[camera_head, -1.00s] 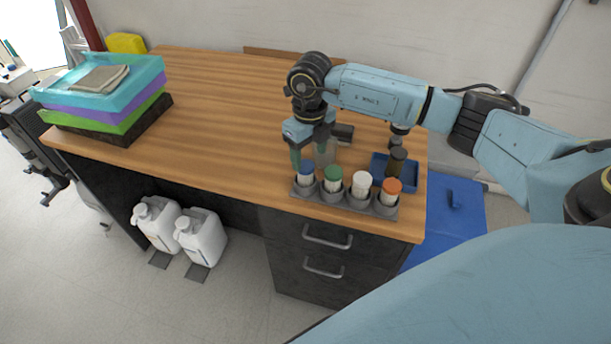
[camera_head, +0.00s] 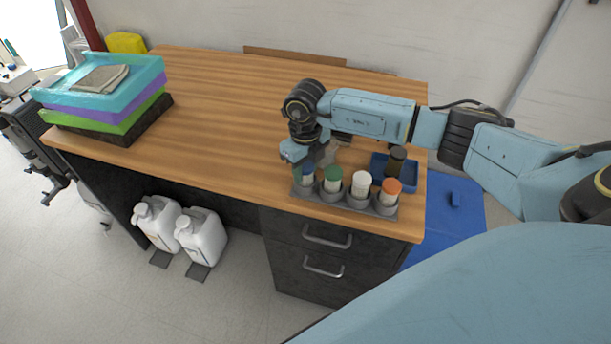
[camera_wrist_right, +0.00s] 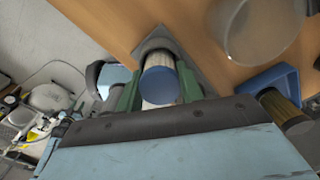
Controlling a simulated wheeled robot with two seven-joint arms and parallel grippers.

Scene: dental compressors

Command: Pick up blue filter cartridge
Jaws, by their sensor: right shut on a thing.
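The blue-capped filter cartridge (camera_wrist_right: 160,84) stands in the leftmost cup of the grey rack (camera_head: 345,203). In the wrist view it sits between the two green fingers of my right gripper (camera_wrist_right: 158,90), which is shut on it. In the head view my right gripper (camera_head: 303,172) is over that cup and mostly hides the cartridge. A green-capped (camera_head: 333,175), a white-capped (camera_head: 361,182) and an orange-capped cartridge (camera_head: 391,188) stand in the other cups. My left gripper is not in view.
A blue tray (camera_head: 379,170) with a dark jar (camera_head: 397,160) stands behind the rack. A clear vessel (camera_wrist_right: 256,28) is close to my right gripper. Stacked coloured trays (camera_head: 105,95) stand at the left. The middle of the wooden table (camera_head: 215,110) is clear.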

